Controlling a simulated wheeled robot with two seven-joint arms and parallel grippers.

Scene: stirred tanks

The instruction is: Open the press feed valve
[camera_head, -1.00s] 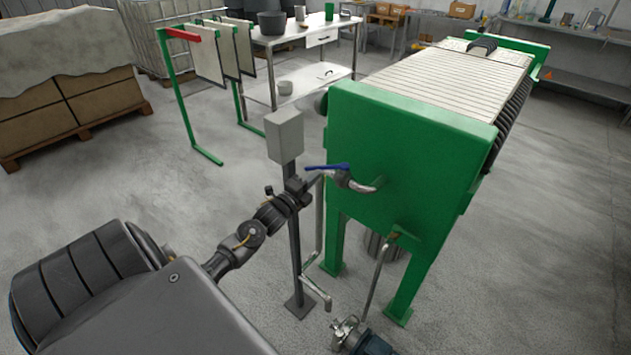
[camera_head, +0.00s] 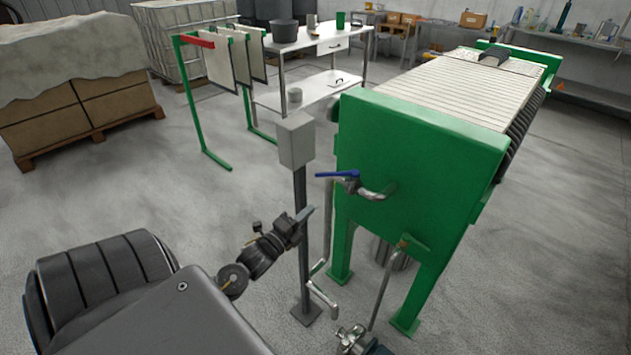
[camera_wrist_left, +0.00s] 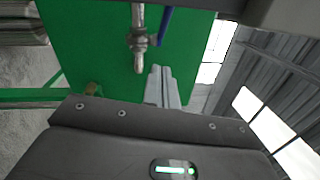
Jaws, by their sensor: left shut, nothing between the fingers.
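The press feed valve has a blue lever (camera_head: 337,174) and a grey metal body (camera_head: 352,186) on piping at the front of the green press end plate (camera_head: 415,160). The lever points left, roughly level, in the head view. My left gripper (camera_head: 305,214) is shut and empty, below and left of the lever and apart from it. In the left wrist view the shut fingers (camera_wrist_left: 163,86) point towards the green plate. The valve body (camera_wrist_left: 138,40) and part of the blue lever (camera_wrist_left: 165,22) show above them. My right gripper is not in view.
A grey box (camera_head: 295,140) on a dark post (camera_head: 303,240) stands close beside my left gripper. A pump (camera_head: 355,340) sits low at the front. A green rack (camera_head: 200,110) with hanging cloths stands behind.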

